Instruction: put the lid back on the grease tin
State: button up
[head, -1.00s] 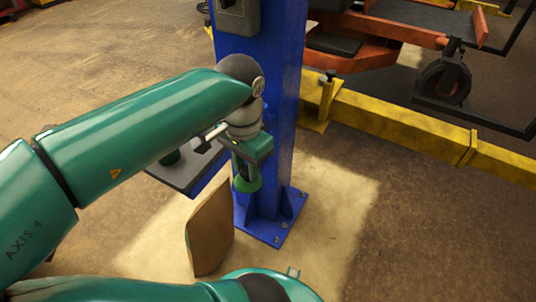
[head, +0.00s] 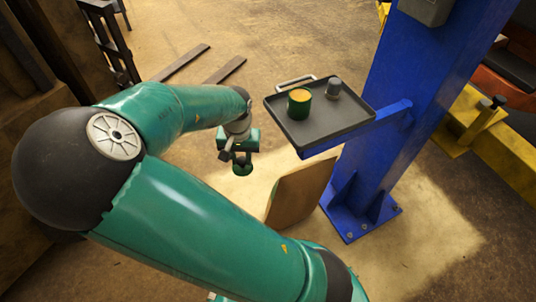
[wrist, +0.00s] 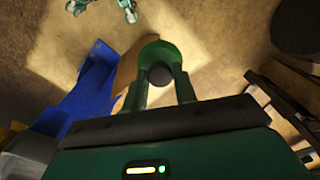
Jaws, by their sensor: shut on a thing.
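The grease tin (head: 299,104) is a small dark green can, open at the top with yellow grease showing. It stands upright on a dark tray (head: 325,128) fixed to a blue post. My gripper (head: 240,158) hangs left of the tray, apart from it. It is shut on the green lid (head: 242,169), which hangs below the fingers. In the wrist view the lid (wrist: 152,47) is a green disc with a dark round knob (wrist: 160,75) between the two fingers. The tin does not show in the wrist view.
A grey cylinder (head: 334,88) stands on the tray right of the tin. A metal handle (head: 295,82) is at the tray's far left edge. The blue post (head: 400,100) rises at the right. A brown board (head: 300,192) leans below the tray.

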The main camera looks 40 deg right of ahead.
jog(key=w+a+f+n, duration=0.4)
jog(key=w+f, duration=0.1)
jog(key=w, duration=0.2)
jog(key=w+a+f+n, duration=0.4)
jog(key=w+f, duration=0.2)
jog(key=w, duration=0.2)
jog(key=shift+w+a, duration=0.25)
jog(key=shift+r, duration=0.15)
